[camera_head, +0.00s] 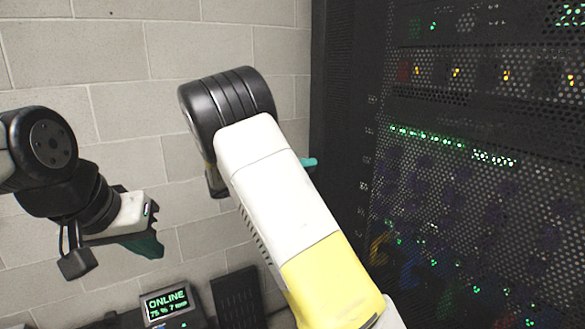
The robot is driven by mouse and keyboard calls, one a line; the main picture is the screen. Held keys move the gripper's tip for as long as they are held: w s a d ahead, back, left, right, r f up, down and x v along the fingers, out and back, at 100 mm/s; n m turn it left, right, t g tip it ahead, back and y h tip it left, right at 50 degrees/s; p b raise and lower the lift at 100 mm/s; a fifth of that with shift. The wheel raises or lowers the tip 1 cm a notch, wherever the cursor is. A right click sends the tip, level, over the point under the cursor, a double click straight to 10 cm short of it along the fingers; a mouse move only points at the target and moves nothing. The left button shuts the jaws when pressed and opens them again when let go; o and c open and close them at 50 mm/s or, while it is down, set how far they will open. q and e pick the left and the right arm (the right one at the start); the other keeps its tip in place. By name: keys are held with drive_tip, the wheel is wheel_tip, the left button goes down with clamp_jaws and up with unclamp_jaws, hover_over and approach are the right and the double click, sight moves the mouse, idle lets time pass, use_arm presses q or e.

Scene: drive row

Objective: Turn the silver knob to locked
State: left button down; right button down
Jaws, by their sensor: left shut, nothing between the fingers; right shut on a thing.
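The silver knob does not show; no knob can be made out in the head view. My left gripper (148,244), with dark teal fingers, is at the left in front of the block wall. It is shut and empty, apart from the rack. My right arm, white and yellow with a black joint, crosses the middle of the view and hides most of my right gripper. Only a small teal tip of the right gripper (309,163) shows beside the arm, near the rack's left edge. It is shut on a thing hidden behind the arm.
A tall dark rack (340,120) with a perforated front and green and yellow lights fills the right side. A small display (168,304) reading "ONLINE" stands at the bottom left, beside a dark panel (238,298). A grey block wall (110,90) is behind.

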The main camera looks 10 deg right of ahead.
drive_tip(key=shift+n, duration=0.4)
drive_tip(key=c, duration=1)
unclamp_jaws()
drive_tip(key=shift+o, duration=0.2)
drive_tip(key=shift+a, duration=0.1)
drive_tip(key=v, duration=0.7)
drive_tip(key=shift+a, duration=0.35)
drive_tip(key=shift+s, duration=0.1)
